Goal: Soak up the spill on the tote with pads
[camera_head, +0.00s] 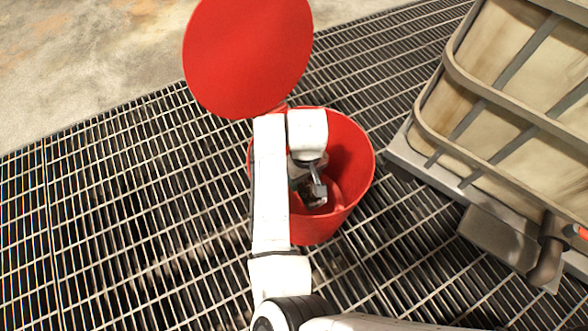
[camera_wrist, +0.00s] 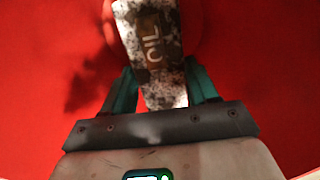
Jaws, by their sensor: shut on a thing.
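My gripper (camera_head: 317,190) reaches down inside an open red bin (camera_head: 353,150). In the wrist view, my gripper (camera_wrist: 163,88) has its two teal fingers shut on a pad (camera_wrist: 150,30). The pad is pale and speckled, with dark brown stains and the letters "OIL" on it. It hangs inside the red bin, above or near its bottom; I cannot tell whether it touches. The tote (camera_head: 510,100), a cream tank in a grey metal cage, stands at the right. I cannot make out a spill on the part of it that shows.
The bin's round red lid (camera_head: 247,55) stands open at its back. A metal grating floor (camera_head: 110,220) surrounds the bin, with clear room to the left. The tote's valve (camera_head: 548,255) juts out at the lower right. Bare concrete (camera_head: 80,60) lies at the upper left.

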